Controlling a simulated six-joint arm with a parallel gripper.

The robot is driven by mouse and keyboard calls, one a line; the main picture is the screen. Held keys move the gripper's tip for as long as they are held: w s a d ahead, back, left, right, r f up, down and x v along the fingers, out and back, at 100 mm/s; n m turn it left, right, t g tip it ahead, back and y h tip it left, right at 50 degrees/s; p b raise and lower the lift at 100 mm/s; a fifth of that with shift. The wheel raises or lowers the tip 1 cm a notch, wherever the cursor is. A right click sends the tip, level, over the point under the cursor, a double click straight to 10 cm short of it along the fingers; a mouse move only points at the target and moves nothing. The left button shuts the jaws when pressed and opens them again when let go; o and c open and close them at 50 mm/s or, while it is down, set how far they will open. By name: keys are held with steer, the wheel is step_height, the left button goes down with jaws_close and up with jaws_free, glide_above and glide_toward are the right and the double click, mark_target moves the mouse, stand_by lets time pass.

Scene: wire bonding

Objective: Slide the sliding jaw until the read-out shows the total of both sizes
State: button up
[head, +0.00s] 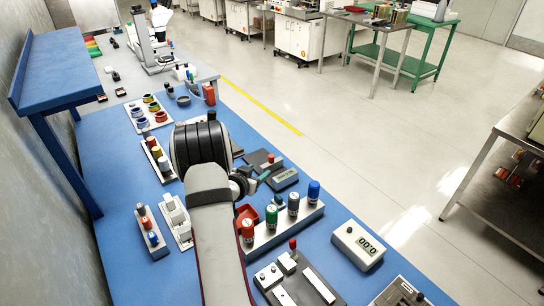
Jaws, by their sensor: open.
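A grey fixture (322,288) lies at the bottom middle of the blue bench. On it stands a light block with a red-topped knob (292,246), which looks like the sliding jaw. A white box with a read-out (358,245) sits to its right; its digits look like 00.0. Behind the fixture, a light rack (300,222) holds upright red, green and blue capped cylinders with markings too small to read. My gripper (246,183) is open, over the bench behind the rack, apart from the fixture. My arm hides part of the bench and most of the gripper.
A dark device with a small display (285,176) lies just right of my gripper. Racks of coloured pieces (158,160) line the left side. A grey metal part (400,293) lies at the bottom right. Bare bench shows around the white box.

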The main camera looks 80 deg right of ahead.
mark_target(271, 155)
steer(key=shift+n+h, duration=0.3)
steer(key=shift+n, duration=0.3)
steer(key=x, duration=1)
steer(key=w+x, duration=0.1)
steer(key=x, duration=0.4)
steer(key=shift+d+r, duration=0.2)
steer(key=shift+d, duration=0.2)
jaws_close()
